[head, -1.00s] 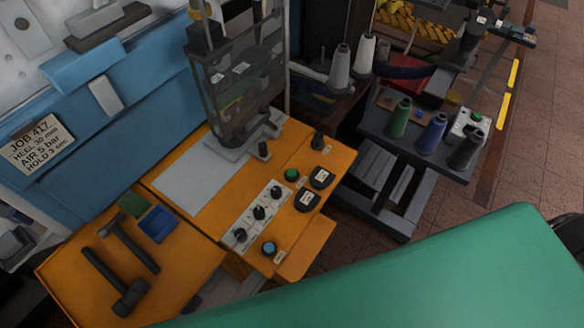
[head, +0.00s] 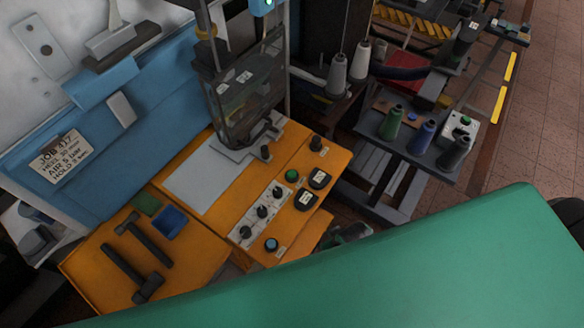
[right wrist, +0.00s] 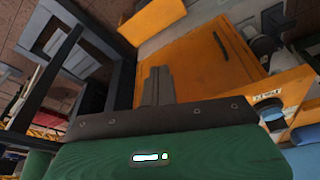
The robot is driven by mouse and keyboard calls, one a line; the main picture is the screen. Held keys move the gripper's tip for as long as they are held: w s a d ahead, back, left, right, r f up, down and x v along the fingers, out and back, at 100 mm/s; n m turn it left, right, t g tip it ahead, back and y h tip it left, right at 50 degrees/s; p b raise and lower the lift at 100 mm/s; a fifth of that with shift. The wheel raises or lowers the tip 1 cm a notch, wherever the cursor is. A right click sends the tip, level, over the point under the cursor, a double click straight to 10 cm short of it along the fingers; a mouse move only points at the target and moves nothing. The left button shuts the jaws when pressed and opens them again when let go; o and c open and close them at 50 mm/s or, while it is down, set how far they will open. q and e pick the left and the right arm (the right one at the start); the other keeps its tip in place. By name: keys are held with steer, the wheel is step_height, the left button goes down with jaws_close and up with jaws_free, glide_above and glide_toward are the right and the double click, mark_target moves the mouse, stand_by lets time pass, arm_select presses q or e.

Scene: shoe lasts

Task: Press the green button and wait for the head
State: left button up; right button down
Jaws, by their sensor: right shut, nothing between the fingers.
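The press head stands behind a clear guard (head: 245,115) above a pale plate. My right gripper (right wrist: 157,85) is shut and empty in the right wrist view, in front of an orange panel of the machine. In the head view only a small dark part near the console's lower right edge may be it; my green arm cover hides the rest. My left gripper is not in view.
A blue knob (head: 271,244) and several black knobs share the console. Two hammers (head: 130,272) lie on the orange shelf at lower left. A grey rack (head: 405,150) with thread spools stands to the right. A job card (head: 62,156) hangs on the blue panel.

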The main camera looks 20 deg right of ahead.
step_height(320, 180, up, 10)
steer(key=w+a+p, duration=0.1)
steer(key=w+a+r+n+t+y+p, duration=0.1)
steer(key=w+a+r+n+y, duration=0.2)
steer(key=w+a+r+n, duration=0.25)
steer(key=w+a+r+n+t+y, duration=0.1)
steer(key=w+a+r+n+y, duration=0.15)
steer(key=w+a+n, duration=0.4)
steer(key=n+p, duration=0.1)
steer(key=n, duration=0.3)
glide_above(295, 175)
step_height(295, 175, down, 3)
steer(key=shift+d+r+t+y, duration=0.1)
steer(key=shift+t+y, duration=0.2)
steer(key=shift+y, duration=0.15)
step_height(295, 175, down, 9)
steer(key=b, duration=0.6)
steer(key=shift+b, duration=0.35)
